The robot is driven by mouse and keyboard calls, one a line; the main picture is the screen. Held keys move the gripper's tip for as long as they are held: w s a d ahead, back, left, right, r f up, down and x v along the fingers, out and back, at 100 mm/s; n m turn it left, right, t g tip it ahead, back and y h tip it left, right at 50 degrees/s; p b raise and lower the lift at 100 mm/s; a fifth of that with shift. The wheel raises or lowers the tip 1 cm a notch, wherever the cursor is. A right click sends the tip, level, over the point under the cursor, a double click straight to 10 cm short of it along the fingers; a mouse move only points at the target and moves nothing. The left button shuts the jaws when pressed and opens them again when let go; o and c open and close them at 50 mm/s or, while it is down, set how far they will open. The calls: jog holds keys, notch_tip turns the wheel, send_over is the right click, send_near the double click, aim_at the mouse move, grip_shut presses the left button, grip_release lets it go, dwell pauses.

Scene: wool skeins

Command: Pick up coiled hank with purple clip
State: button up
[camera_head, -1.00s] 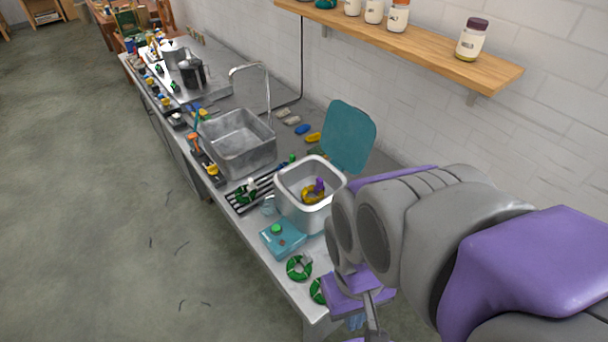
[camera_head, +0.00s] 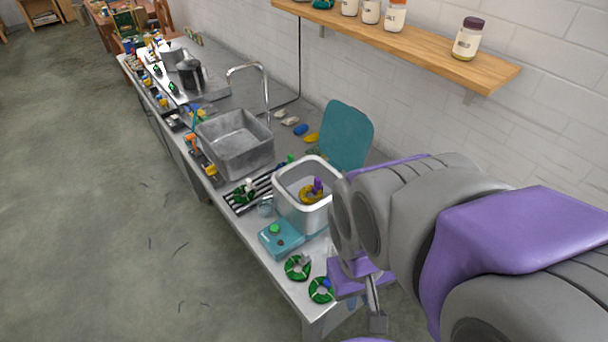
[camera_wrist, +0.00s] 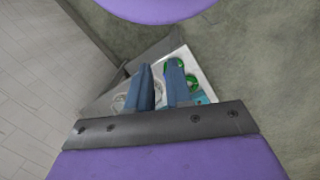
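A yellow coiled hank with a purple clip (camera_head: 312,190) lies inside a square, white-rimmed metal tub (camera_head: 283,200) on the counter. Part of the hank is hidden by the tub wall. In the wrist view, my gripper (camera_wrist: 160,78) shows two blue fingers with a narrow gap between them and nothing held. It points down over the near end of the counter. In the head view my arm hides most of the gripper, which is apart from the tub, to its lower right.
Two green coils (camera_head: 298,267) and a teal box (camera_head: 281,239) lie in front of the tub. A teal board (camera_head: 346,135) stands behind it. A metal sink (camera_head: 235,146) is beyond a striped rack (camera_head: 246,195). A wooden shelf (camera_head: 430,50) with jars hangs above.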

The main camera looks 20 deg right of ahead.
jog(key=shift+o, duration=1)
jog(key=w+d+r+m+t+h, duration=0.1)
jog(key=w+d+t+h, duration=0.3)
jog(key=w+d, duration=1.2)
jog(key=shift+w+d+r+t+h, duration=0.15)
jog(key=shift+w+d+t+h, duration=0.2)
jog(key=shift+w, duration=0.55)
jog(key=w+d+f+n+t, duration=0.1)
jog(key=w+d+n+t, duration=0.15)
jog(key=w+d, duration=0.4)
jog(key=w+d+f+n+t, duration=0.1)
jog(key=w+d+t, duration=0.25)
jog(key=w, duration=0.65)
jog(key=n+y, duration=0.5)
jog(key=y, duration=0.7)
send_near(319, 179)
jog(key=shift+t, duration=0.25)
jog(key=shift+b+x, duration=2.85)
jog(key=shift+x, duration=1.5)
jog(key=shift+s+f, duration=0.1)
jog(key=shift+s, duration=0.05)
